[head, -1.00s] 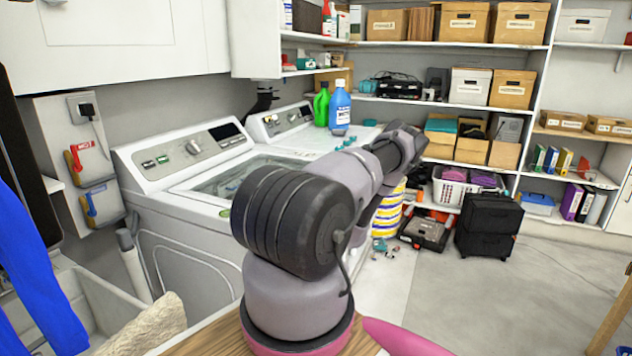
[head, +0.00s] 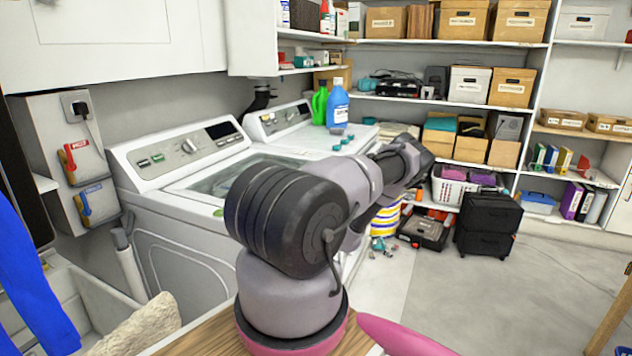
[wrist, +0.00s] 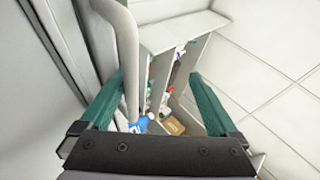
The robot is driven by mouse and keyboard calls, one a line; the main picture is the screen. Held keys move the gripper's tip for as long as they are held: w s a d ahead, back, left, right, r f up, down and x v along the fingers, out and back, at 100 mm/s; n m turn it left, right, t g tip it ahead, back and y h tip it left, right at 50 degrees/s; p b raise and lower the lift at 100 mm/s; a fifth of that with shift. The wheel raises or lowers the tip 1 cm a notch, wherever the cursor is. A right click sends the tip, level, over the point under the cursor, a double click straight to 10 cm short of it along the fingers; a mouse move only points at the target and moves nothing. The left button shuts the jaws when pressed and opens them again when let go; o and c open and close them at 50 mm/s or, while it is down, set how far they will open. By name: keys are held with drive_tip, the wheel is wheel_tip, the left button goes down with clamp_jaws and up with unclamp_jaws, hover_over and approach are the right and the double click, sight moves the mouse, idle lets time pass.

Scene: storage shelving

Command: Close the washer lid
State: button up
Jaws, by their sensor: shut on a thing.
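The near white washer (head: 165,240) stands left of my arm, with its control panel at the back. Its glass-windowed lid (head: 228,176) lies about level with the top. My arm covers its front part, so I cannot tell if it sits fully flush. In the head view my forearm points away to the right, and I cannot make out my fingertips. In the wrist view my gripper (wrist: 160,85) shows two teal fingers well apart. A pale rounded bar (wrist: 131,60) passes beside the left finger. What the jaws bear on is unclear.
A second white machine (head: 295,130) behind carries a green bottle (head: 319,106) and a blue bottle (head: 337,105). Shelves with boxes (head: 470,85) line the back wall. A black case (head: 488,225) stands on the floor. The floor at right is clear.

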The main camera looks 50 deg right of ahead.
drive_tip(key=f, duration=0.1)
drive_tip(key=s+a+f, duration=0.1)
drive_tip(key=f, duration=0.1)
drive_tip(key=shift+s+a, duration=0.2)
drive_tip(key=shift+s, duration=0.05)
drive_tip(key=c, duration=0.3)
drive_tip(key=shift+s+a+f, duration=0.4)
drive_tip(key=shift+s+f, duration=0.05)
drive_tip(key=shift+f, duration=0.75)
drive_tip(key=shift+s+a+f, duration=0.35)
drive_tip(key=shift+s+f, duration=0.05)
drive_tip(key=shift+f, duration=0.85)
drive_tip(key=shift+s+a+f, duration=0.4)
drive_tip(key=shift+s+f, duration=0.05)
drive_tip(key=shift+f, duration=0.75)
drive_tip(key=shift+s, duration=0.1)
